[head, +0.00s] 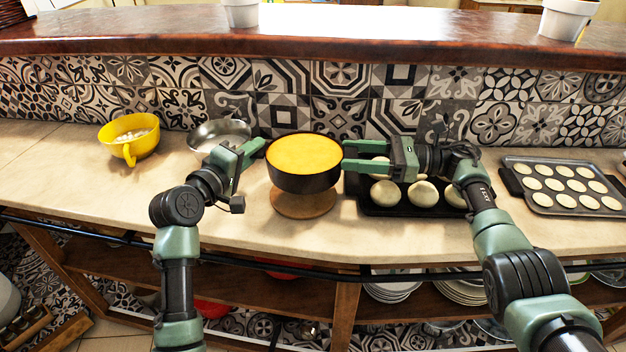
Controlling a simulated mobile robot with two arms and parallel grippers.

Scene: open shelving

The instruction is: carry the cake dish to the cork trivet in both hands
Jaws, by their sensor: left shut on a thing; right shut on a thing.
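The cake dish (304,181) is a dark round pan with a yellow-orange cake in it. It is over the round cork trivet (304,205), whose front part shows below it. I cannot tell whether the dish touches the trivet or is held just above it. My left gripper (260,150) is shut on the left side of the dish near its rim. My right gripper (347,156) is shut on the right side of the dish. The dish looks level. The back of the trivet is hidden by the dish.
A dark tray of pale dough rounds (422,194) lies close to the right, partly under my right arm. A metal pan (217,134) and a yellow bowl (133,137) stand left. The tiled wall (340,95) rises behind.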

